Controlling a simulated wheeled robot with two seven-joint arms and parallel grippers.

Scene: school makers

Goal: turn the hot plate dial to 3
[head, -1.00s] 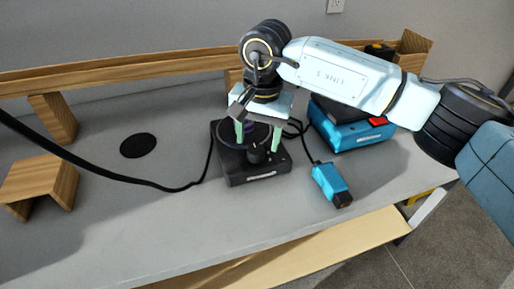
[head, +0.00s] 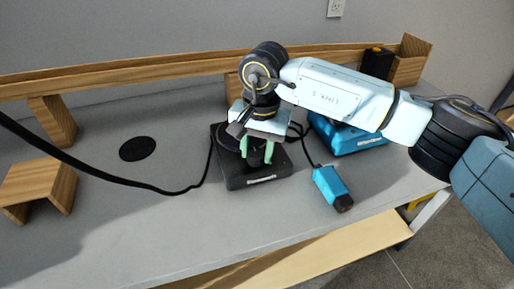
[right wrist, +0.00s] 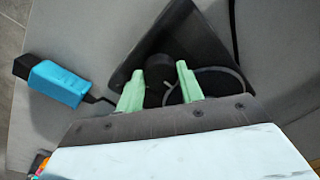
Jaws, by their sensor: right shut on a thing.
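The hot plate (head: 236,175) is a black box with a round plate on top, standing on the grey bench. It also shows in the right wrist view (right wrist: 195,38). Its black dial (right wrist: 158,68) is at the near side of the hot plate. My right gripper (head: 259,157) reaches down over the hot plate with its pale green fingers. In the right wrist view my right gripper (right wrist: 158,84) is shut on the dial, one finger on each side. The number marks and the dial's setting cannot be read. My left gripper is not in view.
A blue tool with a black tip (head: 329,186) lies right of the hot plate, and a larger blue device (head: 350,139) stands behind it. A black disc (head: 138,148) and a black cable (head: 120,181) lie to the left. Wooden stands (head: 38,182) are farther left. The front bench is clear.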

